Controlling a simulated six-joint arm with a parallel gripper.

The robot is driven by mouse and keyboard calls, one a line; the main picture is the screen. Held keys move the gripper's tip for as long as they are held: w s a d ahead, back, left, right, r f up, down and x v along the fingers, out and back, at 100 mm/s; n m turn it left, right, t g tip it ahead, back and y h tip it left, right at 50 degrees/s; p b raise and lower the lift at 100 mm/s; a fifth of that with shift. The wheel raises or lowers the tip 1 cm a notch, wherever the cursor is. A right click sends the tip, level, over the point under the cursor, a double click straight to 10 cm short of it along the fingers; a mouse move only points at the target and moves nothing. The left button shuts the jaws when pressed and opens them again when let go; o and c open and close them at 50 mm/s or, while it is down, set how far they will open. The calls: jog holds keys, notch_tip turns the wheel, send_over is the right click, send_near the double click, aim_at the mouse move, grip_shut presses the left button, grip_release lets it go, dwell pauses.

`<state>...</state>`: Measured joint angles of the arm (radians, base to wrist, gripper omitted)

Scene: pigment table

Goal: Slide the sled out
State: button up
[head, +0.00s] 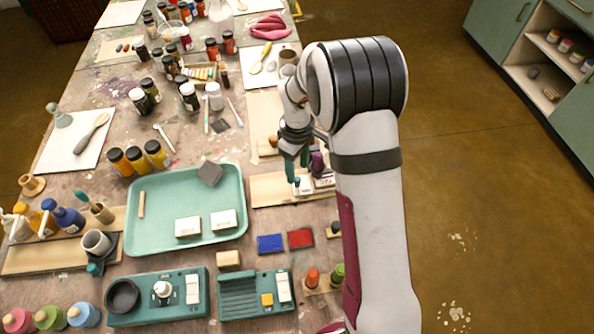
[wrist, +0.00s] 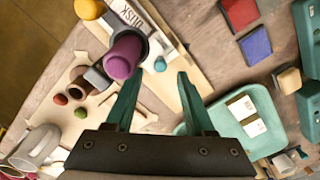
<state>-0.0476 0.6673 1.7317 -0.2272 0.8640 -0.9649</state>
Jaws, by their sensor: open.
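No part is clearly marked as the sled. A pale block labelled "DUSK" (wrist: 126,14) sits on a light wooden board (wrist: 178,55); I cannot tell whether it is the sled. A purple cylinder (wrist: 124,56) in a dark ring stands beside the label, and it shows in the head view (head: 317,163). A small teal knob (wrist: 160,64) lies just beyond my fingertips. My gripper (wrist: 156,78) is open and empty, its left finger close to the purple cylinder; contact cannot be told. In the head view my gripper (head: 296,157) is over the board, partly hidden by my arm.
A teal tray (head: 150,240) with two white blocks lies left of the board. A blue square (head: 270,244) and a red square (head: 300,238) lie in front. Bottles and jars crowd the table behind. Open floor lies right of the table.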

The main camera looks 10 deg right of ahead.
aim_at(297, 179)
jog(key=shift+f, duration=1.65)
grip_shut()
